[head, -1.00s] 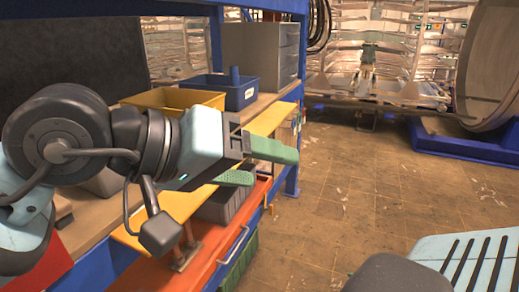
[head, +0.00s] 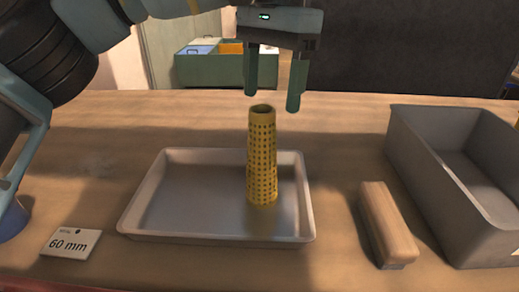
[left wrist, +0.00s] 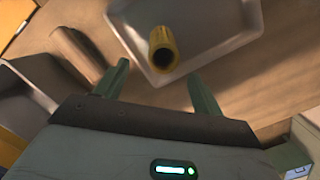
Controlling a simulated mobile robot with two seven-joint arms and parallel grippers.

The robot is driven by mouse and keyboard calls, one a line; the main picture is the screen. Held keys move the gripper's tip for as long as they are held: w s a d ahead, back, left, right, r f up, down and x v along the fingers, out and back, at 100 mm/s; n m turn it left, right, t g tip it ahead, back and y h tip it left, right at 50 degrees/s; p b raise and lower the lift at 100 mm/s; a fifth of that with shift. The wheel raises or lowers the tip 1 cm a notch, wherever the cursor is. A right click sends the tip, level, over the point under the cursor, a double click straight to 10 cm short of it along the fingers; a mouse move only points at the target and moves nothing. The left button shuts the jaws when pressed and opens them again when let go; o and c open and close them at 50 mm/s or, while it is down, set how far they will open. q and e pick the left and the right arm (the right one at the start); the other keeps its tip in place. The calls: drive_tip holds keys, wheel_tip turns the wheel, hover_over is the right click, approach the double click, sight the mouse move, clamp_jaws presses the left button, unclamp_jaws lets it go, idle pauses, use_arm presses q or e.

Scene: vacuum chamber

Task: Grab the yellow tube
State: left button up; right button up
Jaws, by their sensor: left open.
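The yellow tube (head: 262,160) is perforated and hollow, and it stands upright in a shallow grey metal tray (head: 170,205) on the wooden bench. Its open top end also shows in the left wrist view (left wrist: 163,52). My left gripper (head: 273,97) is open and empty, fingers pointing down, just above the tube's top. The tube's top lies roughly below the gap between the fingers, and neither finger appears to touch it. In the left wrist view the tube lies beyond the open fingertips (left wrist: 160,75). My right gripper is not in view.
A wooden-topped block or brush (head: 387,222) lies right of the tray, beside a grey bin (head: 425,185). A "60 mm" label (head: 70,243) lies at the tray's left. A green box with coloured compartments (head: 210,70) stands behind. The bench behind the tray is clear.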

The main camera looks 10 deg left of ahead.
sight(265, 109)
use_arm(q)
drive_tip(key=shift+s+a, duration=0.2)
drive_tip(key=shift+s, duration=0.5)
drive_tip(key=shift+w+d+f, duration=0.1)
drive_tip(key=shift+d+f, duration=0.05)
drive_tip(key=shift+f, duration=1.1)
drive_tip(key=shift+a+f+b, duration=0.2)
drive_tip(key=shift+f+b, duration=0.05)
drive_tip(key=shift+b, duration=0.05)
drive_tip(key=shift+a+f, duration=0.15)
drive_tip(key=shift+f, duration=1.15)
drive_tip(key=shift+a+f, duration=0.1)
drive_tip(key=shift+f, duration=1.15)
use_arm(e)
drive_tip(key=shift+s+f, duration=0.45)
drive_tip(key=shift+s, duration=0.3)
use_arm(q)
drive_tip(key=c, duration=1.3)
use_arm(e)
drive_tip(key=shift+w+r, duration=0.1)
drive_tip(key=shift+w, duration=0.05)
use_arm(q)
drive_tip(key=shift+r, duration=0.1)
